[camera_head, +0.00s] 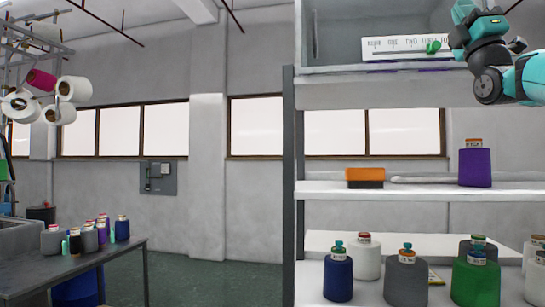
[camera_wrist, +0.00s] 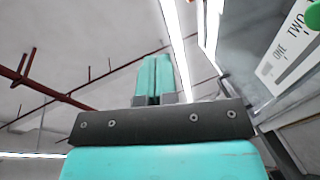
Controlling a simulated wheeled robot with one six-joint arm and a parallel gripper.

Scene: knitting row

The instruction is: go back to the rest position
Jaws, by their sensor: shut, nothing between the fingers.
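My gripper (camera_wrist: 154,76) shows in the wrist view with its two teal fingers side by side and touching. It is shut and empty, pointing up towards the ceiling. In the head view my teal and dark arm reaches in at the upper right, in front of the shelf unit. A white panel (camera_head: 395,48) with lettering and a scale stands on the top shelf, with a green knob (camera_head: 433,47) on it. The panel (camera_wrist: 285,52) also shows at the right of the wrist view, apart from the fingers.
A purple cone (camera_head: 475,168) and an orange and black block (camera_head: 365,178) stand on the middle shelf (camera_head: 330,189). Several yarn cones, including a green one (camera_head: 475,284), stand below. A table (camera_head: 100,262) with cones is at the left. Floor (camera_head: 215,280) between is clear.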

